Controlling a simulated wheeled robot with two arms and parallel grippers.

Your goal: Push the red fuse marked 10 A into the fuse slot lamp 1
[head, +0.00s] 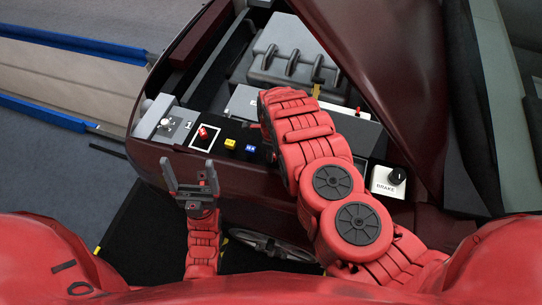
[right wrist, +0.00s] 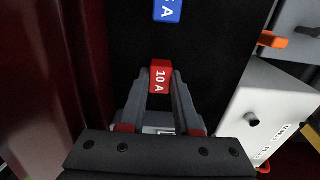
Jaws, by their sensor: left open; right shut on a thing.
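The red fuse marked 10 A (right wrist: 161,77) is between the fingertips of my right gripper (right wrist: 160,82), which is shut on it. It stands on or just above a black surface; I cannot tell which. In the head view my own arm hides the right gripper's tips and this fuse. My left gripper (head: 190,166) is open and empty, in front of the car's edge. I cannot make out the slot lamp 1.
A blue fuse (right wrist: 168,9) lies ahead of the red one; it also shows in the head view (head: 250,149) beside a yellow fuse (head: 230,143). A brake knob (head: 397,175) is at right. The raised dark-red hood (head: 390,60) slants overhead.

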